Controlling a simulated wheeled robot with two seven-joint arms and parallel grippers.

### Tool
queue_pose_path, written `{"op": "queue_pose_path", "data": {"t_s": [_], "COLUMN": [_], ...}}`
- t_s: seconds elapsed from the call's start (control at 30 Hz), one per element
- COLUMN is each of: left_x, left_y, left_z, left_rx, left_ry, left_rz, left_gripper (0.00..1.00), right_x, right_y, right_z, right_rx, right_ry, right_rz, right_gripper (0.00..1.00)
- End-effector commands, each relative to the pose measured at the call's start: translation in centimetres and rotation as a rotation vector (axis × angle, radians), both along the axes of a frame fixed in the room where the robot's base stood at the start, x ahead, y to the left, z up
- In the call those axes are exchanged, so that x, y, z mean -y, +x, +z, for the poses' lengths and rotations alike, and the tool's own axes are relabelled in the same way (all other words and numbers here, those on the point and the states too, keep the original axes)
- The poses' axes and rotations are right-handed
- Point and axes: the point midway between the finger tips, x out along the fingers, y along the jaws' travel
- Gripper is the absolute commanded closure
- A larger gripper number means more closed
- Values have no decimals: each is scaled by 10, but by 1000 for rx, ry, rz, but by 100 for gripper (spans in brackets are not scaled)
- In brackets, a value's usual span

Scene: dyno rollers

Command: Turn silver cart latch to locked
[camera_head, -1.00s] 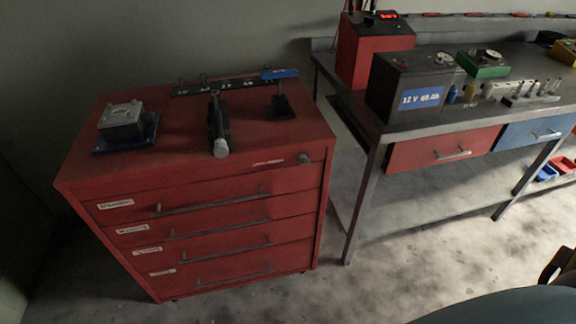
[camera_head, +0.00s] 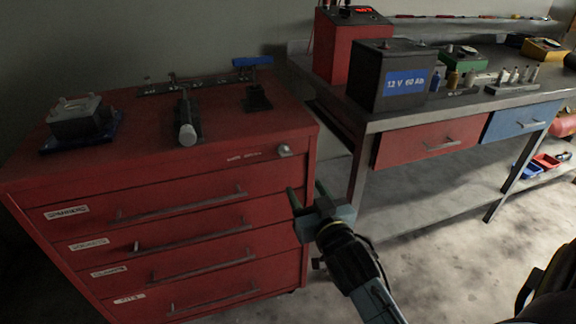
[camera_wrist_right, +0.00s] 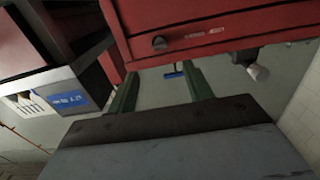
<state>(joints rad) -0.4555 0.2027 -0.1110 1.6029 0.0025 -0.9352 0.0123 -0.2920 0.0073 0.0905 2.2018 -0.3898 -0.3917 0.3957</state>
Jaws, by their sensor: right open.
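The red cart (camera_head: 90,178) stands at the left in the head view. Its silver latch (camera_head: 284,150) is a small round knob at the upper right of the front, right of a small label. The latch also shows in the right wrist view (camera_wrist_right: 159,43), ahead of the fingers; its exact turn is too small to tell. My right gripper (camera_head: 307,193) is open and empty, in front of the cart's right side, below the latch and apart from it. Its two green fingers (camera_wrist_right: 163,75) are spread in the wrist view. My left gripper is not in view.
A workbench (camera_head: 470,118) with a black battery (camera_head: 375,95) and a red box (camera_head: 325,55) stands right of the cart. Drawer handles (camera_head: 190,203) stick out from the cart front. A vise-like block (camera_head: 75,122) and a clamp bar sit on top. Floor before the cart is clear.

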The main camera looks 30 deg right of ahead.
Motion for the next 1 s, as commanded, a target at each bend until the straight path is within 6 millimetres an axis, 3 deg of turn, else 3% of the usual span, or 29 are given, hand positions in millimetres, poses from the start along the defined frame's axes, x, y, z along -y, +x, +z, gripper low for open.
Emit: {"op": "queue_pose_path", "data": {"t_s": [0.17, 0.7, 1.0], "left_x": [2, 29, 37], "left_y": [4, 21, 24], "left_z": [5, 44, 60], "left_rx": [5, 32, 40], "left_ry": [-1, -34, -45], "left_rz": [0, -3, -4], "left_gripper": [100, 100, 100], "right_x": [4, 26, 32], "right_y": [8, 102, 127], "right_z": [9, 8, 8], "right_rx": [24, 22, 20], "right_ry": [-2, -3, -1], "right_rz": [-6, -5, -4], "right_gripper": [49, 49, 49]}}
